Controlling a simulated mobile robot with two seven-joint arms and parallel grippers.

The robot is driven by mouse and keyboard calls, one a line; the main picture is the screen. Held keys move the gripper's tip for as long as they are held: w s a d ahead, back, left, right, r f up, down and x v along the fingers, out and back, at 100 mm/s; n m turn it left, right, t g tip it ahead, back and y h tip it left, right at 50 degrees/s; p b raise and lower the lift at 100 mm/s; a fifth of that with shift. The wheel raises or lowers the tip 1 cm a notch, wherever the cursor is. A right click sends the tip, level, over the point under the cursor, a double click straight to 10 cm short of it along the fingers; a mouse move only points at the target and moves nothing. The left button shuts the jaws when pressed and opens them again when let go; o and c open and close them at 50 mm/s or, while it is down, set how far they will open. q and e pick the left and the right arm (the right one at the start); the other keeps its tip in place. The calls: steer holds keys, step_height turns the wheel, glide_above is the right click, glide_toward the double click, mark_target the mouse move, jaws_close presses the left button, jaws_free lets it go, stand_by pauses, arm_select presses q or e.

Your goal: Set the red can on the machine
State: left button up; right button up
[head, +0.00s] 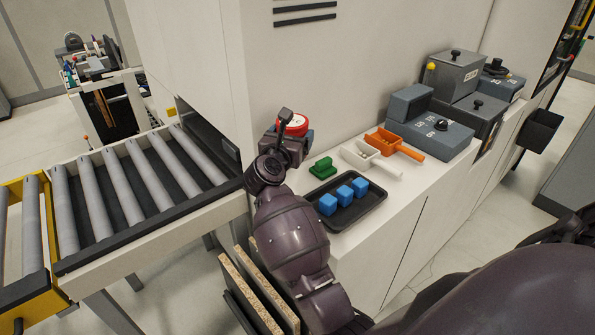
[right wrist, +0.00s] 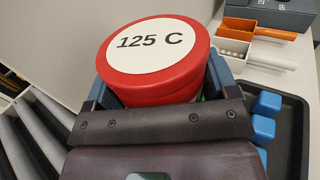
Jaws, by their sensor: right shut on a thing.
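The red can (head: 293,124) with a white lid is at the left end of the machine's white ledge (head: 345,235), close to the wall panel. In the right wrist view the can (right wrist: 185,78) shows its lid marked "125 C". My right gripper (head: 290,138) is shut on the can, with a blue-grey finger on each side of it. The can looks upright. Its base is hidden by the gripper, so I cannot tell whether it touches the ledge. My left gripper is not in view.
A green block (head: 322,167), a black tray (head: 345,217) with blue cubes, white (head: 372,161) and orange (head: 395,145) scoops and grey boxes (head: 430,130) stand to the right on the ledge. A roller conveyor (head: 130,185) is left. Boards (head: 250,295) stand below.

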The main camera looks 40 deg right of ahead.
step_height(320, 180, down, 12)
steer(key=shift+r+b, duration=0.2)
steer(key=shift+b, duration=0.1)
steer(key=shift+f, duration=0.2)
stand_by(0.3)
steer(key=o, duration=1.1)
